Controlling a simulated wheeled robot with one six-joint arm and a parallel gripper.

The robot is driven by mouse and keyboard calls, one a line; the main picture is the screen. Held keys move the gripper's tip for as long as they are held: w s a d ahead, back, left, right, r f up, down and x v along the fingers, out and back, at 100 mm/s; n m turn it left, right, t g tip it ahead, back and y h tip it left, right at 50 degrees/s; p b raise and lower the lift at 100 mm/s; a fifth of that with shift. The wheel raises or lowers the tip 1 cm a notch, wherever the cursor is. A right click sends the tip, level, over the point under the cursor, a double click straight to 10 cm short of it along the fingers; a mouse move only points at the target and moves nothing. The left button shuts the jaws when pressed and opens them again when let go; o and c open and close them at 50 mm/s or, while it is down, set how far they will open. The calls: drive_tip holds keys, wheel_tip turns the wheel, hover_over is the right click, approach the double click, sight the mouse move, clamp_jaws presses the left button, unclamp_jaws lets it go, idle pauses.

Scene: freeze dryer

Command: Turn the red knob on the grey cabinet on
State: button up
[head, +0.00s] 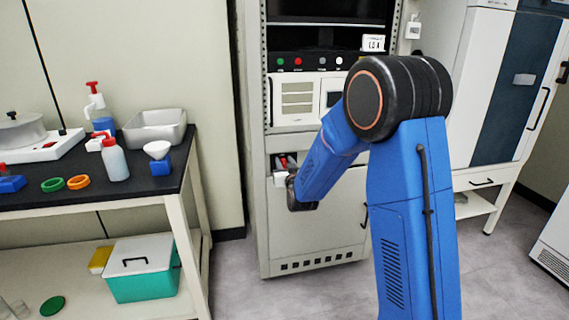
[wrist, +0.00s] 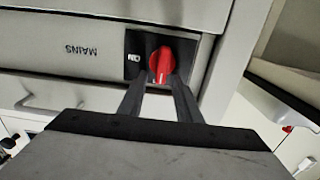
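The red knob (wrist: 162,62) sits on a dark plate (wrist: 140,46) on the grey cabinet (wrist: 60,45). The words "MAINS" and "ON" appear upside down left of it in the wrist view. The knob's grip runs nearly up and down the picture, slightly tilted. My gripper (wrist: 159,82) has its two dark fingers apart, one on each side of the knob's lower end. I cannot tell whether they touch it. In the head view, my gripper (head: 290,170) is at the cabinet (head: 330,215) front, and the red knob (head: 283,161) shows only as a small patch.
A row of coloured buttons (head: 298,62) is higher on the cabinet. A dark-topped bench (head: 120,190) with bottles and a metal tray (head: 155,128) stands at left. A white cabinet (head: 475,100) stands at right. Grey floor (head: 235,275) is open between bench and cabinet.

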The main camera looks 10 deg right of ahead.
clamp_jaws()
